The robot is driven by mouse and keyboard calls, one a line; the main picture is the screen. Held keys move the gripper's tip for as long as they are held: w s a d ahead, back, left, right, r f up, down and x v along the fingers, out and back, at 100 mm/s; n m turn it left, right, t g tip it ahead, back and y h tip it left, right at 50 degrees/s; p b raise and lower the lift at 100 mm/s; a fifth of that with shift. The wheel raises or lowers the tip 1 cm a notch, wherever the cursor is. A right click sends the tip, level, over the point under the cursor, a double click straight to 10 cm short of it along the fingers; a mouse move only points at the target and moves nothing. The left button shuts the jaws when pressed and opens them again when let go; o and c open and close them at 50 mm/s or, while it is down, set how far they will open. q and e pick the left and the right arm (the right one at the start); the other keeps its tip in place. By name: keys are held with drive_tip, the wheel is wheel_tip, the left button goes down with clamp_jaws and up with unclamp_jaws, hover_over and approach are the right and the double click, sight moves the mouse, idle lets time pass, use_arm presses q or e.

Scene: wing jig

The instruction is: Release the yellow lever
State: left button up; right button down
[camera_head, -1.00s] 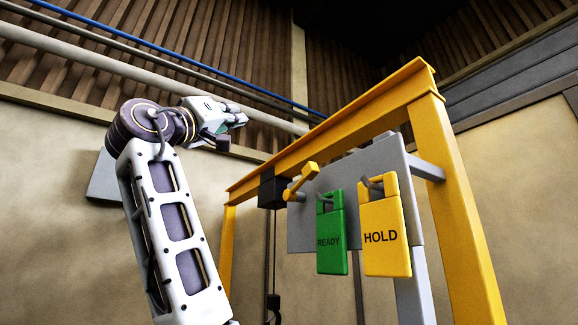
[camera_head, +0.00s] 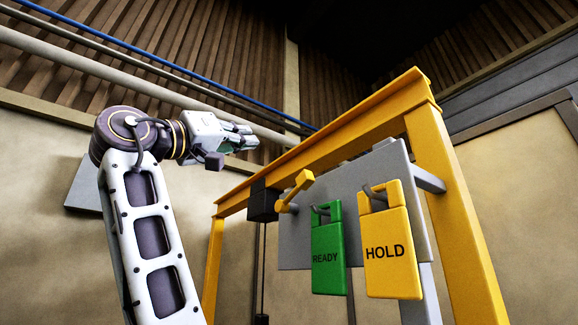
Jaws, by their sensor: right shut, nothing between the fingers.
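The yellow lever (camera_head: 295,190) is on the left part of the grey panel (camera_head: 295,254) under the yellow gantry frame. Its handle slants up to the right. My right gripper (camera_head: 251,136) is up and to the left of the lever in the picture, apart from it. Its fingers are shut with nothing held, and they point right. My left gripper is out of view.
A green READY tag (camera_head: 328,275) and a yellow HOLD tag (camera_head: 387,275) hang on hooks on the panel, right of the lever. A black box (camera_head: 262,202) hangs from the yellow beam (camera_head: 330,135) just left of the lever.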

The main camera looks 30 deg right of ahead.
drive_tip(key=f, duration=0.1)
drive_tip(key=s+d+f+g, duration=0.1)
drive_tip(key=f+g+y, duration=0.1)
drive_tip(key=shift+s+d+f+m, duration=0.15)
drive_tip(key=shift+d+m, duration=0.15)
drive_tip(key=shift+d, duration=0.05)
drive_tip(key=shift+d, duration=0.2)
drive_tip(key=p, duration=0.3)
hover_over(294, 193)
drive_tip(key=s+a, duration=0.2)
drive_tip(key=a, duration=0.1)
drive_tip(key=shift+s+d+f, duration=0.1)
drive_tip(key=shift+d+f, duration=0.2)
idle(0.5)
drive_tip(key=shift+s, duration=0.15)
idle(0.4)
